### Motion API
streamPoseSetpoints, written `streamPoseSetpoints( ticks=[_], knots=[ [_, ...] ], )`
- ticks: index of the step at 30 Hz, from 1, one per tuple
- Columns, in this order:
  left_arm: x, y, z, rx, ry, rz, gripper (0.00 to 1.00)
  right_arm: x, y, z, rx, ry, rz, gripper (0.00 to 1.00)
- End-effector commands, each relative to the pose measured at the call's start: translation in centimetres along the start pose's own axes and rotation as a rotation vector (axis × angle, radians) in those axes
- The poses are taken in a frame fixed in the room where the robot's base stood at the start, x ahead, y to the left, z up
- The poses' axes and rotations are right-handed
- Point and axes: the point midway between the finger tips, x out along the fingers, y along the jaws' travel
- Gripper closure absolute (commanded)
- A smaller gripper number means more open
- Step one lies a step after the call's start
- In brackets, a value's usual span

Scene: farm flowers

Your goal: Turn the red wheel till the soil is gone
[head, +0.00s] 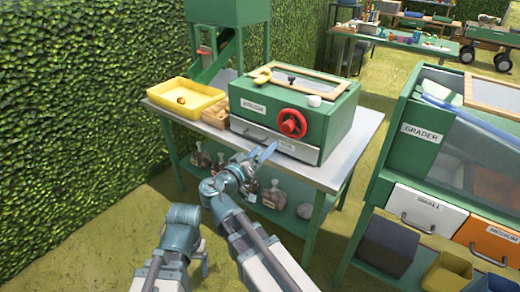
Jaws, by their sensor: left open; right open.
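The red wheel (292,123) is on the front of a green box (335,130) with a wood-framed, see-through lid, standing on a table. No soil can be made out through the lid from here. My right gripper (266,152) is open and empty. It is in front of the box's pale drawer, lower and to the left of the wheel, apart from the wheel in the picture. My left gripper (204,265) hangs low, in front of the table and further left. It is small and partly hidden behind my arm, is open, and is away from the wheel.
A yellow tray (190,101) and a small wooden box (216,113) stand left of the green box. A green grader (430,150) with drawers stands close at right. A hedge (80,110) borders the left.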

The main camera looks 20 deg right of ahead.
Motion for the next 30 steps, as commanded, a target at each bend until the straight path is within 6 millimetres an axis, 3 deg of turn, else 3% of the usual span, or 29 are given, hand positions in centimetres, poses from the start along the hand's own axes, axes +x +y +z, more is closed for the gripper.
streamPoseSetpoints(
  ticks=[13, 17, 20, 30],
  knots=[
    [0.0, 0.01, -0.01, 0.0, 0.0, 0.0, 0.19, 0.01, -0.01, -0.01, -0.002, 0.0, 0.0, 0.19],
    [0.04, 0.01, -0.02, 0.0, 0.0, 0.0, 0.19, 0.01, -0.05, 0.0, -0.086, 0.0, 0.001, 0.19],
    [0.1, 0.02, -0.02, 0.0, 0.0, 0.0, 0.19, 0.0, -0.12, -0.01, -0.268, -0.001, 0.004, 0.19],
    [0.33, 0.04, -0.03, 0.0, 0.0, 0.0, 0.19, -0.04, -0.35, -0.05, -1.162, -0.009, 0.013, 0.19]
  ],
)
